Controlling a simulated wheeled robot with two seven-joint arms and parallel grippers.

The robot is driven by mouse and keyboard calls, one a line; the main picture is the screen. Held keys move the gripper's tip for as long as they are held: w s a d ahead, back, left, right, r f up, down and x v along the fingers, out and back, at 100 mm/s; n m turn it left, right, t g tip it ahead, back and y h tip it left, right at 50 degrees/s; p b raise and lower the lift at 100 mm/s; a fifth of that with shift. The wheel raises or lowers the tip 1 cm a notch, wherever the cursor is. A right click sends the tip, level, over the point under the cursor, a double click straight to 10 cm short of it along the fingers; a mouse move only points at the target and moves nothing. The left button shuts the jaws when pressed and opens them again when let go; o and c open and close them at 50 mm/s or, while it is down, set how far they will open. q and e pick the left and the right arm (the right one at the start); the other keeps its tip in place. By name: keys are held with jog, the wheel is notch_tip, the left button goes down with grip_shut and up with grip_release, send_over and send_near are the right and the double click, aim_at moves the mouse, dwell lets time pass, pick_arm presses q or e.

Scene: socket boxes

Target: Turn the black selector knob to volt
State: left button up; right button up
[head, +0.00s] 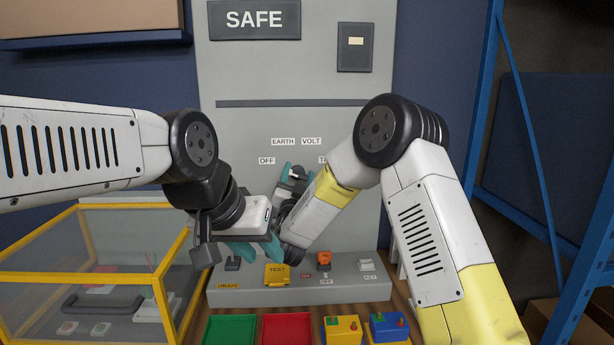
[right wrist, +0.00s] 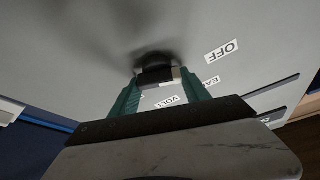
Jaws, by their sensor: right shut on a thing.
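The black selector knob (head: 298,172) is on the grey panel (head: 230,125), below the EARTH label (head: 283,142) and VOLT label (head: 311,141). The OFF label (head: 267,160) is to its left; a label on the right is partly covered by my right arm. My right gripper (head: 294,180) is shut on the knob, with teal fingers on either side. The right wrist view shows the knob (right wrist: 155,73) between the fingertips (right wrist: 157,88). Which label the knob points to cannot be told. My left gripper (head: 258,252) is open and empty, lower, above the console.
The console (head: 345,290) below has a yellow TEST block (head: 277,273) and an orange switch (head: 323,259). A green tray (head: 232,330) and a red tray (head: 287,328) are in front. A yellow-framed clear case (head: 90,280) stands left, blue shelving (head: 535,180) right.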

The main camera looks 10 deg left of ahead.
jog(key=shift+m, duration=0.4)
jog(key=m+g+h, duration=0.1)
jog(key=m+h, duration=0.1)
jog(key=m, duration=0.2)
jog(key=shift+m, duration=0.4)
jog(key=m+h, duration=0.1)
jog(key=m, duration=0.1)
jog(key=m+g, duration=0.1)
jog(key=m, duration=0.2)
jog(key=shift+d+f+g+h, duration=0.1)
jog(key=shift+g+h, duration=0.2)
jog(key=shift+h, duration=0.1)
jog(key=m+g, duration=0.2)
jog(key=m, duration=0.3)
jog(key=shift+f, duration=0.1)
jog(key=shift+f+m+g, duration=0.15)
jog(key=shift+m+g, duration=0.55)
jog(key=shift+m, duration=1.2)
jog(key=o, duration=1.4)
